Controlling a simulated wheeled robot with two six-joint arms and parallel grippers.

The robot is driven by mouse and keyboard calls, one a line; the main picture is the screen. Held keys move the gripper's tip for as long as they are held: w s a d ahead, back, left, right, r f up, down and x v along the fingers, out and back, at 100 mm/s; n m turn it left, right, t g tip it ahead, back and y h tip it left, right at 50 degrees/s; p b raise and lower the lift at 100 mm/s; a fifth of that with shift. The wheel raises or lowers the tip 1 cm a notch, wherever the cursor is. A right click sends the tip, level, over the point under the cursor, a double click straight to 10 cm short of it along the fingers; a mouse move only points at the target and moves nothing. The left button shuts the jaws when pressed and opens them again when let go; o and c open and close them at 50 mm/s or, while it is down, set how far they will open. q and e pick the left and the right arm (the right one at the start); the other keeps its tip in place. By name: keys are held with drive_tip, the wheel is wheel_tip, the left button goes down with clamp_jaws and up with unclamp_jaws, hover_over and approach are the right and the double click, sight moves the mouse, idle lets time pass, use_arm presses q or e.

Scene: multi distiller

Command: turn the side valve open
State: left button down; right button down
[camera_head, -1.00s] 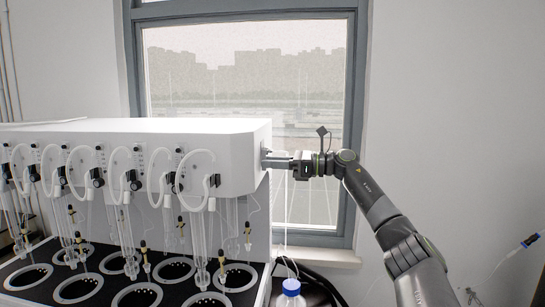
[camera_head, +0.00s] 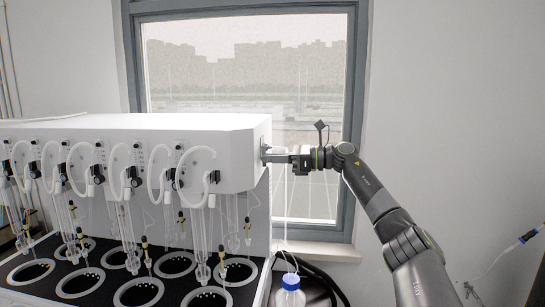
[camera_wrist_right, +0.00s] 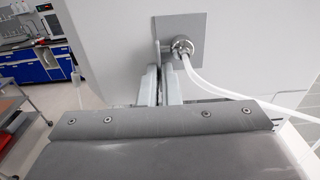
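The side valve (camera_wrist_right: 181,46) is a round metal fitting on a grey plate on the white distiller's side wall, with white tubes running from it and a thin handle beside it. In the head view only a little of the valve (camera_head: 265,149) shows at the right end of the distiller (camera_head: 225,140). My right gripper (camera_head: 272,158) reaches it from the right. In the right wrist view its fingers (camera_wrist_right: 160,78) are close together, with the thin handle between their tips. The contact itself is partly hidden. My left gripper is not in view.
Glass tubes and round heating wells (camera_head: 139,293) line the distiller's front. A blue-capped bottle (camera_head: 290,293) stands below the valve, with a thin tube rising from it. A window (camera_head: 240,90) is behind.

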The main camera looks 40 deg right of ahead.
drive_tip(key=shift+s+d+r+g+h+p, duration=0.1)
drive_tip(key=shift+r+g+h+p, duration=0.7)
drive_tip(key=shift+g+h+p, duration=0.8)
drive_tip(key=shift+w+r+g+h+p, duration=0.1)
drive_tip(key=shift+r+g+h+p, duration=0.75)
drive_tip(key=shift+g+h, duration=1.35)
drive_tip(key=shift+s+d+r+g+h+p, duration=0.1)
drive_tip(key=shift+r+g+h+p, duration=0.95)
drive_tip(key=shift+g, duration=1.35)
drive_tip(key=shift+f+h, duration=0.25)
drive_tip(key=shift+f, duration=0.15)
drive_tip(key=c, duration=2.1)
unclamp_jaws()
